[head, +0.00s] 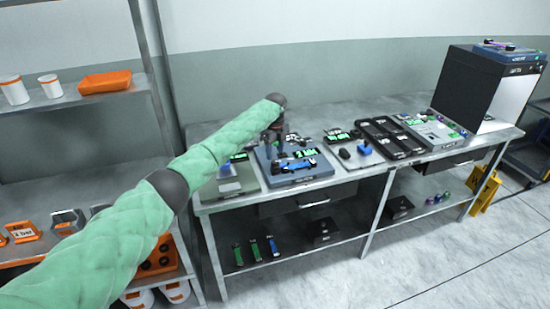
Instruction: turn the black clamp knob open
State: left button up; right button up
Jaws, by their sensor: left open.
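My left arm, in a green quilted sleeve, reaches in from the left. Its dark gripper (274,143) points down over the back left part of a blue-grey device (298,178) on the metal workbench. The jaws are open; they are small here, and I cannot tell whether they touch anything. No black clamp knob shows clearly on this device; the gripper covers part of it. A small black rounded piece (344,154) sits on the grey plate to its right, beside a blue block (365,148); I cannot tell whether it is the knob. My right gripper is out of view.
A black compartment tray (391,138) and a grey panel (434,131) lie farther right. A large black-and-white box (487,90) stands at the bench's right end. A shelf rack (92,98) with an orange tray (105,82) stands left.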

aim_at(275, 161)
pick_arm(q)
jog(key=shift+f+p, duration=0.75)
jog(key=shift+f, duration=1.5)
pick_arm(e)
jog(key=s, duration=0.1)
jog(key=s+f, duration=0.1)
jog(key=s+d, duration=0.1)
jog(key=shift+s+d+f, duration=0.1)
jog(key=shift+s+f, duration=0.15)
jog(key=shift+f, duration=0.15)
pick_arm(q)
jog(key=shift+c, duration=0.4)
jog(key=c, duration=0.9)
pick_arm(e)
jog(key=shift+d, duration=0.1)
